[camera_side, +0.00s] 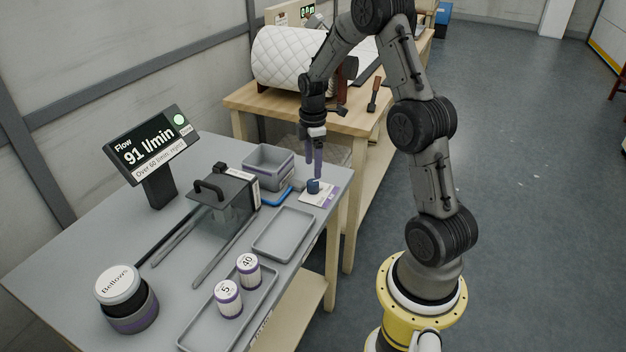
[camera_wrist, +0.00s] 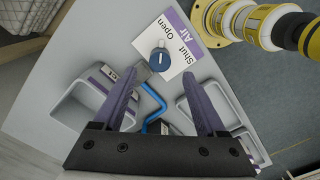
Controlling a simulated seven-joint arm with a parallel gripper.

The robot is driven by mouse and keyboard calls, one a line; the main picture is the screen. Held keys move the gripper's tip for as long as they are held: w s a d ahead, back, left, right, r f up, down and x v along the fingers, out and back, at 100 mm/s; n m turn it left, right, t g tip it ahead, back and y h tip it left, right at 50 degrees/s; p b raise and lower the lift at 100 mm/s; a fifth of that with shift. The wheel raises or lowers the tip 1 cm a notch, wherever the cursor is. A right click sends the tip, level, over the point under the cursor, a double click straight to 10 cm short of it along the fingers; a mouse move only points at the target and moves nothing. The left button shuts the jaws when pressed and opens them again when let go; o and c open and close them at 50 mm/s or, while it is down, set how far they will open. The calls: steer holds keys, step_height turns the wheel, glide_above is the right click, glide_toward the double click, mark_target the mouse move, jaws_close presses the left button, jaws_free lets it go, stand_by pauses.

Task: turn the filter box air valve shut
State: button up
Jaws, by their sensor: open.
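The air valve is a small dark blue knob (camera_side: 313,186) on a white and purple card (camera_side: 320,197) near the table's far right corner. In the wrist view the knob (camera_wrist: 159,60) sits beside the words Open and Shut on the card (camera_wrist: 178,45); which word its pale mark points to is too small to tell. My gripper (camera_side: 313,172) points down just above the knob. In the wrist view its two purple fingers (camera_wrist: 159,78) are apart, with nothing between them. The filter box (camera_side: 225,205), dark with a top handle, stands left of the knob.
A display (camera_side: 150,145) reads Flow 91 l/min. A flat tray (camera_side: 283,233), a tray (camera_side: 200,338) with two labelled cylinders (camera_side: 248,270), and a Bellows jar (camera_side: 127,300) stand nearer.

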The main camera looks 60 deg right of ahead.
mark_target(313, 181)
step_height(313, 181, down, 6)
steer(key=shift+f, duration=0.1)
stand_by(0.4)
jaws_close()
